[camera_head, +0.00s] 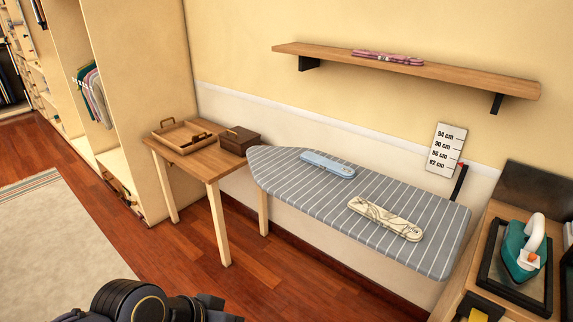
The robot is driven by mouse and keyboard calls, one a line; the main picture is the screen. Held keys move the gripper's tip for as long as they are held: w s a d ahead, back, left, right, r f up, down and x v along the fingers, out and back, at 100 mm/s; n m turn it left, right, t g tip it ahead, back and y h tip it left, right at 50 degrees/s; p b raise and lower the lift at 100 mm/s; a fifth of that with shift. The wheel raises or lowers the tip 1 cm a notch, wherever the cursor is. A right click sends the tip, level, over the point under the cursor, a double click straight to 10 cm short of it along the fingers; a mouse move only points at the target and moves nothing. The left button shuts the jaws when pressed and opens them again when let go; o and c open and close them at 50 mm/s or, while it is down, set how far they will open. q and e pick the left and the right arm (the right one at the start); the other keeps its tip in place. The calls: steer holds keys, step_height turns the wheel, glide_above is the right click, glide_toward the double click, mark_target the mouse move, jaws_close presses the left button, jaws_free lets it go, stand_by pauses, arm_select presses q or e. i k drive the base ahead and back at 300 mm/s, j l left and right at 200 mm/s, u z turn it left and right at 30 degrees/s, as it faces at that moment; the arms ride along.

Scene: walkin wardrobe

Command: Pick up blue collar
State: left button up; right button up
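The blue collar (328,164) is a light blue, narrow flat piece with rounded ends. It lies on the far left part of the grey striped ironing board (290,180). A cream patterned piece of similar shape (385,219) lies apart from it, nearer the board's right end. A dark part of my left arm shows at the bottom edge, well below and left of the board. No fingertips of either gripper can be seen. Nothing touches the blue collar.
A wooden table (209,167) with an open tray (179,148) and brown box (239,140) stands left of the board. A teal iron (517,250) sits in a black tray at right. A wall shelf (460,80) holds a pink folded item (388,57). The floor (270,275) before the board is clear.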

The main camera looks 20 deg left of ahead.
mark_target(342, 171)
steer(key=i+j+z, duration=0.1)
steer(key=i+j, duration=0.15)
steer(key=j, duration=0.2)
steer(key=i+j+z, duration=0.1)
steer(key=i+j, duration=0.2)
steer(key=j, duration=0.15)
steer(key=i+j, duration=0.2)
steer(key=j, duration=0.3)
steer(key=i+j+z, duration=0.15)
steer(key=j, duration=0.35)
steer(key=i+j+z, duration=0.1)
steer(key=i+j, duration=0.2)
steer(key=j, duration=0.2)
steer(key=i+j+z, duration=0.1)
steer(key=j, duration=0.4)
steer(key=i+j, duration=0.3)
steer(key=j, duration=0.25)
steer(key=i+j+z, duration=0.15)
steer(key=j, duration=0.4)
